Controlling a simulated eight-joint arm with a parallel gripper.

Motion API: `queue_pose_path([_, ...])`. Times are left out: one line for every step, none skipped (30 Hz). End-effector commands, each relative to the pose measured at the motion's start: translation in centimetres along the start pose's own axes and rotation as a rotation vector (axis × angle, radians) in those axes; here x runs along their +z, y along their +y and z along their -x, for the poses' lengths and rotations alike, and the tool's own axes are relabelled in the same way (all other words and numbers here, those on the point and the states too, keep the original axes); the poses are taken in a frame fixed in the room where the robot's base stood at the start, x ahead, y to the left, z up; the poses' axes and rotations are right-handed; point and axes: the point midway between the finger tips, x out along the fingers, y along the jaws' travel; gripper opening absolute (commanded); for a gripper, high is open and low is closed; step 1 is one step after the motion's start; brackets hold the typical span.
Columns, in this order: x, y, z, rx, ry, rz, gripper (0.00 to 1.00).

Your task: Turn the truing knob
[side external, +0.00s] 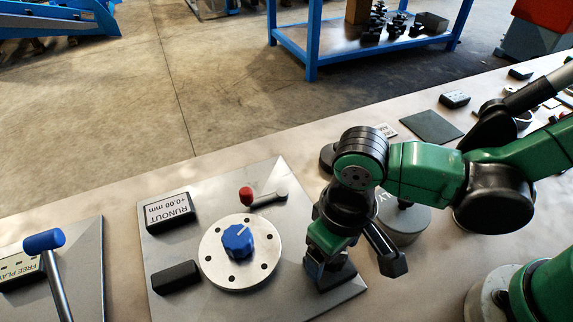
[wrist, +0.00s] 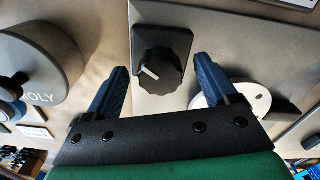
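A black fluted knob (wrist: 160,72) with a white pointer line sits on a dark square base (wrist: 182,40) in the wrist view. My gripper (wrist: 160,68) is open, with one finger on each side of this knob and visible gaps to it. In the side view my gripper (side external: 320,266) is low over the plate's right corner and hides most of the knob; part of its dark base (side external: 342,279) shows. A blue knob (side external: 238,243) with a white line sits on a round metal disc (side external: 213,267) to the left. No label shows which is the truing knob.
The grey plate (side external: 160,235) also carries a display (side external: 170,211) reading RUNOUT +0.00 mm, a red-tipped lever (side external: 247,195) and a black block (side external: 176,277). A grey cylinder (side external: 408,224) stands close right of my gripper. A blue-handled lever (side external: 44,241) is far left.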

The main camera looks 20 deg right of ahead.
Motion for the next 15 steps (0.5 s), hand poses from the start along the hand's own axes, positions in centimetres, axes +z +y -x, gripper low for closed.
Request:
queue_pose_path([0.0, 0.0, 0.0, 0.000, 0.000, 0.000, 0.80])
queue_pose_path([0.0, 0.0, 0.0, 0.000, 0.000, 0.000, 0.80])
queue_pose_path([0.0, 0.0, 0.0, 0.000, 0.000, 0.000, 0.80])
queue_pose_path([0.0, 0.0, 0.0, 0.000, 0.000, 0.000, 0.80])
queue_pose_path([0.0, 0.0, 0.0, 0.000, 0.000, 0.000, 0.80])
queue_pose_path([0.0, 0.0, 0.0, 0.000, 0.000, 0.000, 0.80])
queue_pose_path([0.0, 0.0, 0.0, 0.000, 0.000, 0.000, 0.80])
queue_pose_path([0.0, 0.0, 0.0, 0.000, 0.001, 0.000, 0.80])
queue_pose_path([0.0, 0.0, 0.1, 0.000, 0.001, 0.000, 0.80])
queue_pose_path([0.0, 0.0, 0.2, 0.000, 0.001, 0.000, 0.80])
queue_pose_path([0.0, 0.0, 0.3, 0.000, 0.001, 0.000, 0.80])
queue_pose_path([0.0, 0.0, 0.6, -0.001, 0.001, 0.000, 0.80])
queue_pose_path([0.0, 0.0, 0.9, -0.001, 0.001, 0.000, 0.80])
queue_pose_path([0.0, 0.0, 1.2, 0.000, 0.001, 0.000, 0.80])
queue_pose_path([0.0, 0.0, 1.7, 0.000, 0.001, 0.000, 0.80])
